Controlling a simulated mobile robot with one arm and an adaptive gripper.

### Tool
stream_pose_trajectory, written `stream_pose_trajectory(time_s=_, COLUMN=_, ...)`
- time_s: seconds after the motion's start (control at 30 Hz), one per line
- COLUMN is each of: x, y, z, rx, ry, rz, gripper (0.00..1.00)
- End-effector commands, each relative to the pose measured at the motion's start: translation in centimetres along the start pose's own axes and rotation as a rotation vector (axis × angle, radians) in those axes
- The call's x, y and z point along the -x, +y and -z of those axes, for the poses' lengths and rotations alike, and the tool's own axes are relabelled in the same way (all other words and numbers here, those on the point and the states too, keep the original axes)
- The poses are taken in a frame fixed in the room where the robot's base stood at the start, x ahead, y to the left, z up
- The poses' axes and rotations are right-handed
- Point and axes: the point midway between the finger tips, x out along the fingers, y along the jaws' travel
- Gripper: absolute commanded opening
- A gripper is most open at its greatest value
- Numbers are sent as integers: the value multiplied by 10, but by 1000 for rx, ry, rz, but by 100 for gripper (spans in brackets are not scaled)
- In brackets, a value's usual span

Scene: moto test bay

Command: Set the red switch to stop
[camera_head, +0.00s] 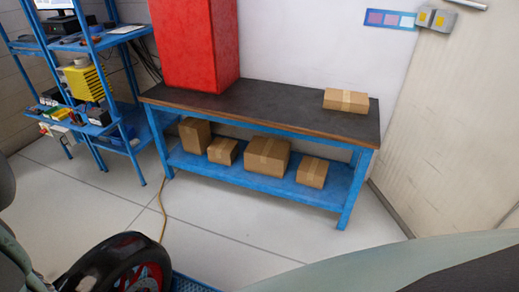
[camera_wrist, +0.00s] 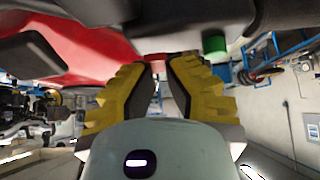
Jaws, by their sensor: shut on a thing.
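In the wrist view my gripper (camera_wrist: 159,68), with yellow, dark-lined fingers, reaches up to the underside of a dark grey and red body. The fingers are shut on a small red piece, which I take for the red switch (camera_wrist: 157,63); only a little of it shows between the tips. Which position the switch is in cannot be told. A green cylinder (camera_wrist: 214,44) sits to the right of the fingers, apart from them. Neither my gripper nor the switch shows in the head view.
In the head view a black wheel with red spokes (camera_head: 146,278) is close at the lower left. A dark-topped blue workbench (camera_head: 270,105) holds a red cabinet (camera_head: 195,45) and a cardboard box (camera_head: 346,100). A blue shelf rack (camera_head: 97,45) stands left. The floor between is mostly clear.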

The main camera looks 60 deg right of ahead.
Motion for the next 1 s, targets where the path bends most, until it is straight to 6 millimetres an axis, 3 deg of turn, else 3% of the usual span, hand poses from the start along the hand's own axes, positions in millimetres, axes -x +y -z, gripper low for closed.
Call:
stream_pose_trajectory(time_s=0.03, x=-3, y=2, z=-7, rx=-12, ry=21, rz=-7, gripper=0)
stream_pose_trajectory(time_s=0.5, x=0, y=2, z=-11, rx=-13, ry=236, rz=-5, gripper=0)
stream_pose_trajectory(time_s=1.0, x=2, y=2, z=-9, rx=-12, ry=268, rz=-2, gripper=0)
